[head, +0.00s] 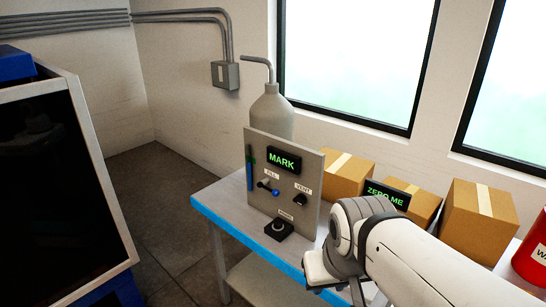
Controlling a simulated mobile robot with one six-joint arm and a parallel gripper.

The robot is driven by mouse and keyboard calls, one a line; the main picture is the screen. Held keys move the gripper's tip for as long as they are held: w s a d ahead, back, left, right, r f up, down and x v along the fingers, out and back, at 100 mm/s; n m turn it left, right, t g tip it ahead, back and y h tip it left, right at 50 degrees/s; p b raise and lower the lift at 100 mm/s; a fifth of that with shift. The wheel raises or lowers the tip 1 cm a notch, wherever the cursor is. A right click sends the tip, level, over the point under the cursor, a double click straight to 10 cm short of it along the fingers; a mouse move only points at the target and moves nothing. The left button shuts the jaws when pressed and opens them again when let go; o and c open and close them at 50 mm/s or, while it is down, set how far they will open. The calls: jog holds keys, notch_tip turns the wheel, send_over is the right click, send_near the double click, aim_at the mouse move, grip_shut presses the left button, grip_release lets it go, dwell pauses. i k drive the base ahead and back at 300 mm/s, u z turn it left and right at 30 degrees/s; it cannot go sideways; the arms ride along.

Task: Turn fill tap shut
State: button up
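The fill tap (268,187) is a small lever with a blue tip, under a "FILL" label on a grey upright panel (256,204). The lever slants down to the right. Left of it, a blue level strip (250,176) with a green mark runs up the panel. A display (284,160) above reads "MARK" in green. A black vent knob (300,200) sits right of the tap under a "VENT" label. My white arm reaches in from the lower right, its visible end below and right of the panel. My gripper's fingers cannot be made out.
The panel stands on a blue-edged table (234,234), with a black knob unit (279,230) at its foot. A grey bottle (271,108) stands behind. Several cardboard boxes (345,178), a "ZERO ME" display (387,195) and a red container (531,256) are to the right.

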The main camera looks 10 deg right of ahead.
aim_at(268, 189)
jog(key=z, duration=2.25)
jog(key=k, duration=1.25)
jog(key=u, duration=1.3)
jog(key=i, duration=1)
jog(key=z, duration=0.05)
